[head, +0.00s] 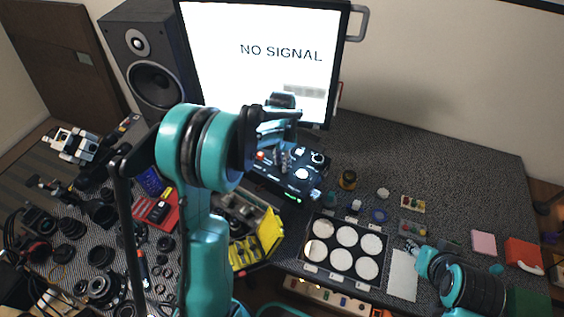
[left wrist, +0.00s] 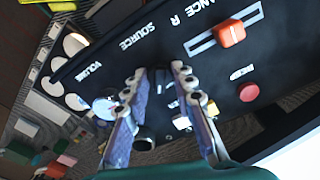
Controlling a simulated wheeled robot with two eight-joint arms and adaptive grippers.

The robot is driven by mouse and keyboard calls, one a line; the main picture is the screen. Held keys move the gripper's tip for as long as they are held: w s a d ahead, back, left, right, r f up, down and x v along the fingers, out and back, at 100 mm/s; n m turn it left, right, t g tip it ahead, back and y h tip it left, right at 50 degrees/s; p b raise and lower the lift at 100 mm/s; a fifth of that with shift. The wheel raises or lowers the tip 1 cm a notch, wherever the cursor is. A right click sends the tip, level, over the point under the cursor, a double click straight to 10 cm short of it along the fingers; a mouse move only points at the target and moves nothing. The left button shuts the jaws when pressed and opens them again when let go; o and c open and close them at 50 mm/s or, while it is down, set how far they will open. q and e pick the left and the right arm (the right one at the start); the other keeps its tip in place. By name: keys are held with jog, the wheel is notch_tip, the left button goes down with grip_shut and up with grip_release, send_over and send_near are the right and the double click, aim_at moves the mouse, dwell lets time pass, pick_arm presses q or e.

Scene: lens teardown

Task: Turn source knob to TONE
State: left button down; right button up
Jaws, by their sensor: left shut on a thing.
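The source knob (left wrist: 159,82) is a dark knob under the upside-down SOURCE label on a black control panel (left wrist: 110,38). My left gripper (left wrist: 157,74) has its fingertips on both sides of this knob and is shut on it. Which position the knob points to cannot be read. In the head view the panel (head: 314,183) sits below the monitor, and my left gripper (head: 283,160) reaches down onto it, hiding the knob. My right gripper (head: 413,250) is low at the right, beside a white sheet; its finger opening is too small to tell.
The monitor (head: 262,75) behind the panel reads NO SIGNAL. The panel also bears an orange slider (left wrist: 231,33) and a red button (left wrist: 249,92) near my fingers. A tray of white discs (head: 310,268) and a yellow-edged case (head: 243,258) stand in front.

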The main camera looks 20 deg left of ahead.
pick_arm(q)
jog(key=n, duration=0.3)
jog(key=shift+n+b, duration=0.3)
jog(key=shift+n, duration=1.6)
jog(key=c, duration=1.3)
grip_release()
jog(key=shift+o, duration=0.2)
notch_tip(320, 180, up, 12)
